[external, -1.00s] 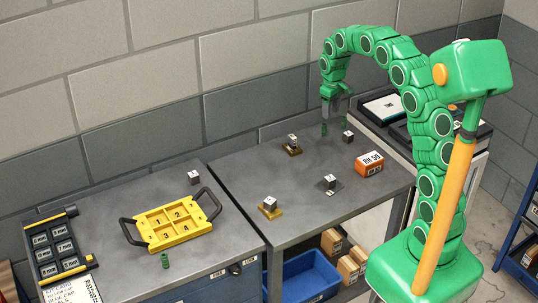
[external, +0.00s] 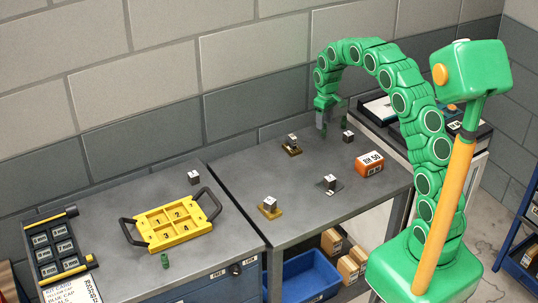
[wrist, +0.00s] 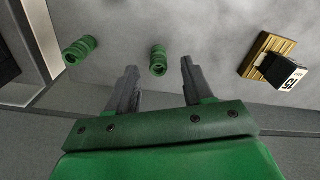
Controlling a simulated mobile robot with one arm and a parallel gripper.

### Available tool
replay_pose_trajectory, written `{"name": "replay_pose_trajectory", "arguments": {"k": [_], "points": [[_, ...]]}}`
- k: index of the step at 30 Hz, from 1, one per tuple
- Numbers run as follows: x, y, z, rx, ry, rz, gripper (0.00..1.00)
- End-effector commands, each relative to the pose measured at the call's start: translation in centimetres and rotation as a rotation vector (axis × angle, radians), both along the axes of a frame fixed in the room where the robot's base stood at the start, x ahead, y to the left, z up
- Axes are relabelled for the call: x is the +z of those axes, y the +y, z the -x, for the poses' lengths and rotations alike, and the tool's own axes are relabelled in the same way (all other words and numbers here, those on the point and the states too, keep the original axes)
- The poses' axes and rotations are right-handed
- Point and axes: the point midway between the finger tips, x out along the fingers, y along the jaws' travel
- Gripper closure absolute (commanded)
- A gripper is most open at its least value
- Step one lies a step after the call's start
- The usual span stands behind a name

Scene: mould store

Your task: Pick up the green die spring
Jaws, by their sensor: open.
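My gripper (external: 325,122) hangs low over the back of the right-hand bench top, jaws apart and empty. In the wrist view a green die spring (wrist: 158,60) stands or lies just beyond the gap between the open fingers (wrist: 155,80), a little left of its middle. A second green spring (wrist: 80,50) lies on the bench further left. In the external view both are mostly hidden by the gripper. A third green spring (external: 165,260) is on the left bench, in front of the yellow numbered tray (external: 153,245).
In the wrist view a brass base with a labelled block (wrist: 270,55) is right of the fingers. Other small blocks (external: 348,136) and an orange box (external: 369,163) are on the right bench. The wall is close behind the gripper. The middle of the bench is clear.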

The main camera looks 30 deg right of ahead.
Motion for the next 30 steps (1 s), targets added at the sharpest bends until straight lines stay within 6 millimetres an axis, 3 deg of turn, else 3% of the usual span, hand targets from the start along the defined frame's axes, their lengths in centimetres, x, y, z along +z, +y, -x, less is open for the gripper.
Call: {"name": "replay_pose_trajectory", "arguments": {"k": [6,14,24,30], "points": [[-2.8,-0.2,0.0,0.0,0.005,0.0,0.49],[-3.2,-0.2,0.0,0.0,0.001,0.0,0.49],[-3.2,-0.2,0.0,0.0,0.002,0.001,0.98],[-3.2,-0.2,0.0,0.0,0.002,0.001,1.0]]}}
